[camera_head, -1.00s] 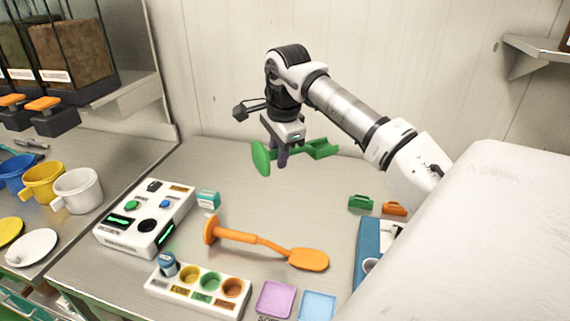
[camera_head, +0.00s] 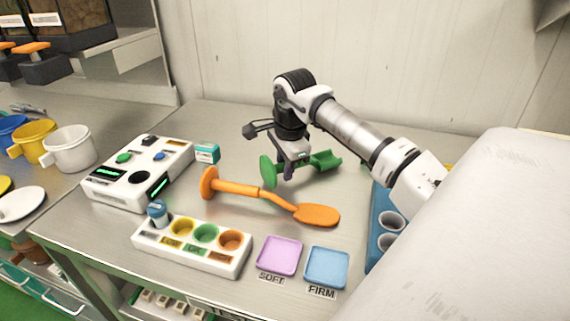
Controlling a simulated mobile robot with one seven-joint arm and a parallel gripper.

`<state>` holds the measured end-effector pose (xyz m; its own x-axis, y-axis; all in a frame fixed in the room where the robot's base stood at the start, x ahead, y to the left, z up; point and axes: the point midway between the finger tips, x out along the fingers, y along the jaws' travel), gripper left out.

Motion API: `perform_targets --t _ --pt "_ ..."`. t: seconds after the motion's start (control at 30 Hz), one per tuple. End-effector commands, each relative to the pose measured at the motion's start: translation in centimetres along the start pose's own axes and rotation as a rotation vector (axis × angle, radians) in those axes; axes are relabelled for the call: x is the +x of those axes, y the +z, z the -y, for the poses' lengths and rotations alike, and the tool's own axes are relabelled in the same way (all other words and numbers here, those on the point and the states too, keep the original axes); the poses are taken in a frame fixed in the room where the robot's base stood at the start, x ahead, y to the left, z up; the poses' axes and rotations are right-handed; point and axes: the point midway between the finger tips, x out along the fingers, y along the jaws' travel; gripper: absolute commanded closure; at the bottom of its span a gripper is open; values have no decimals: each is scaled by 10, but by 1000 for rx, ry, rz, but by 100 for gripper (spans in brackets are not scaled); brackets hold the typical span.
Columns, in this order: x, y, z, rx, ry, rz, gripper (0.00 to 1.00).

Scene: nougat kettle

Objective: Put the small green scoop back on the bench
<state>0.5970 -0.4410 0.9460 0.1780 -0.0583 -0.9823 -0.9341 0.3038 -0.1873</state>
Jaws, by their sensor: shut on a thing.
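The green scoop (camera_head: 325,160) is in my gripper (camera_head: 287,175), which is shut on its handle. Its round green end disc (camera_head: 267,171) shows left of the fingers and its open trough to the right. The scoop is low over the back middle of the metal bench (camera_head: 225,125), behind the orange paddle. I cannot tell whether it touches the bench top.
An orange paddle (camera_head: 317,215) lies just in front of the scoop. A white control box (camera_head: 128,190), a small teal-and-white box (camera_head: 207,153), a white holder with coloured wells (camera_head: 190,254), a purple tray (camera_head: 279,256) and a blue tray (camera_head: 327,268) stand around it.

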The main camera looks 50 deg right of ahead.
Motion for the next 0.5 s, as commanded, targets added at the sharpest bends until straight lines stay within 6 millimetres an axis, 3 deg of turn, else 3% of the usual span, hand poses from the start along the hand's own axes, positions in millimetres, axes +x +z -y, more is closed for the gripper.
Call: perform_targets --t 0.37,0.4,0.5 --pt "7 0 -1 0 -1 0 100" --pt "6 0 -1 0 -1 0 75" --pt "6 0 -1 0 -1 0 62"
